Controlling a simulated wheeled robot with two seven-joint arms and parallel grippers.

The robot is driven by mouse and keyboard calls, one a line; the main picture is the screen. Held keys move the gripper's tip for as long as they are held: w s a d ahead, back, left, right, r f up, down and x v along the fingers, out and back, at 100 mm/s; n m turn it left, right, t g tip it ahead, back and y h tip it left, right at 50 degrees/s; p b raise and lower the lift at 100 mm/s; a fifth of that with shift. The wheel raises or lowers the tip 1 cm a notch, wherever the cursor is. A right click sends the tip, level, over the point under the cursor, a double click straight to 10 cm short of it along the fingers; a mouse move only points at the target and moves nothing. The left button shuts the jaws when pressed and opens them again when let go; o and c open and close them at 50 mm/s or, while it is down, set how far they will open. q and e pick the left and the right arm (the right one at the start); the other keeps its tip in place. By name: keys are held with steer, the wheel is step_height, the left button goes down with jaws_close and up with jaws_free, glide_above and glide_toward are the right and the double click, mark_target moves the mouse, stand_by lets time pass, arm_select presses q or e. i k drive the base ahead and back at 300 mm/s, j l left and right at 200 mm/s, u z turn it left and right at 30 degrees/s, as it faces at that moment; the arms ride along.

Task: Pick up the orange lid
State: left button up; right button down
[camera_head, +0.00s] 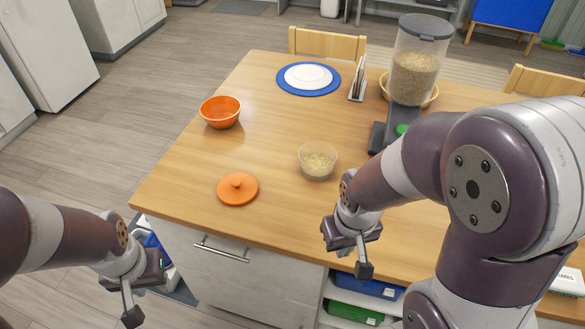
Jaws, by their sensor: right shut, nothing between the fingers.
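The orange lid (238,189) is round with a small knob on top. It lies flat on the wooden table (262,115) near the front left edge. My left gripper (131,312) is left of the table and in front of it, lower than the lid and apart from it. Whether its fingers are open is hard to see. My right gripper (362,268) is shut and empty at the table's front edge, to the right of the lid and apart from it.
An orange bowl (220,112) stands behind the lid. A clear bowl of grain (318,161) is right of it. A tall food dispenser (412,75), a basket and a white plate (308,77) on a blue mat are farther back. The table around the lid is clear.

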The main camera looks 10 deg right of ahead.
mark_target(236, 189)
steer(key=i+j+z, duration=0.15)
steer(key=j, duration=0.15)
steer(key=i+j+z, duration=0.2)
steer(key=j, duration=0.15)
steer(key=i+j+z, duration=0.15)
steer(key=j, duration=0.15)
steer(key=i+j+z, duration=0.2)
steer(key=j, duration=0.2)
steer(key=k+z, duration=0.1)
steer(key=z, duration=0.75)
